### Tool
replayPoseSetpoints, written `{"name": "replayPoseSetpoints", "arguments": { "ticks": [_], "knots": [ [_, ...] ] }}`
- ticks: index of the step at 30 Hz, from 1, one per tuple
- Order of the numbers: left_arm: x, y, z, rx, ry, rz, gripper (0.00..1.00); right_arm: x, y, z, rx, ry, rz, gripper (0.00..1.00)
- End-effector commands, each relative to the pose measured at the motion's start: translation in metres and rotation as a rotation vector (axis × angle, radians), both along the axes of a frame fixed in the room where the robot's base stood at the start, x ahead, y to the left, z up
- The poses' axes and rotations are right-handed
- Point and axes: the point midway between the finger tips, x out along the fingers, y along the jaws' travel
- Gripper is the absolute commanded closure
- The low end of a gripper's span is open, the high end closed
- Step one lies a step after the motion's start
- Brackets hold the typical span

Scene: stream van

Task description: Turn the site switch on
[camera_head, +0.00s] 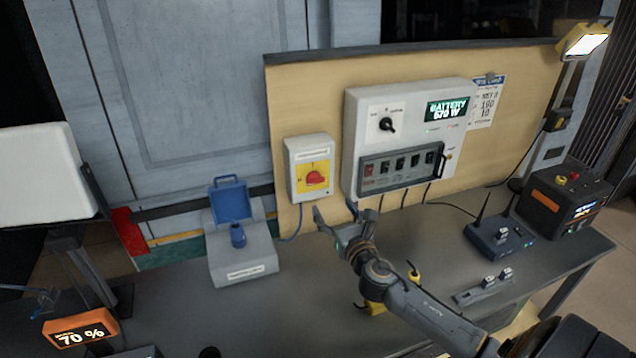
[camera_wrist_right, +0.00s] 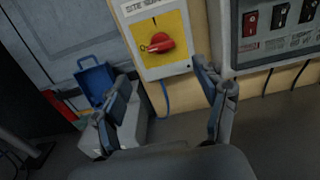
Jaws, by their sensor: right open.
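The site switch (camera_head: 311,165) is a white box on the beige board, with a red rotary knob (camera_head: 316,178) on a yellow plate. The knob's handle lies roughly level. In the right wrist view the switch box (camera_wrist_right: 147,20) is ahead, and its red knob (camera_wrist_right: 158,44) is beyond the fingertips, roughly between them. My right gripper (camera_head: 335,212) is open and empty, below and in front of the switch, apart from it. Its spread fingers also show in the right wrist view (camera_wrist_right: 162,78). My left gripper is not in view.
A white battery panel (camera_head: 360,122) with a black dial and a row of switches is right of the switch. A grey box with an open blue lid (camera_head: 243,266) stands below left. A router (camera_head: 499,241) and a black power unit (camera_head: 565,205) are at right on the grey bench (camera_head: 300,315).

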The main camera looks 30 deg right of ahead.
Motion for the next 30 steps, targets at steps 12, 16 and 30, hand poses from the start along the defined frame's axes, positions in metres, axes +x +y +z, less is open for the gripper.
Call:
{"name": "replayPoseSetpoints", "arguments": {
  "ticks": [12, 16, 30],
  "knots": [
    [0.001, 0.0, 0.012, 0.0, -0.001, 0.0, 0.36, 0.079, -0.019, 0.001, 0.007, -0.002, -0.004, 0.28],
    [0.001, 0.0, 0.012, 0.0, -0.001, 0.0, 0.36, 0.096, -0.023, 0.001, 0.007, -0.002, -0.003, 0.28],
    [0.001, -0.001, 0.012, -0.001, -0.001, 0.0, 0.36, 0.113, -0.027, 0.0, 0.006, 0.0, -0.001, 0.28]
  ]
}}
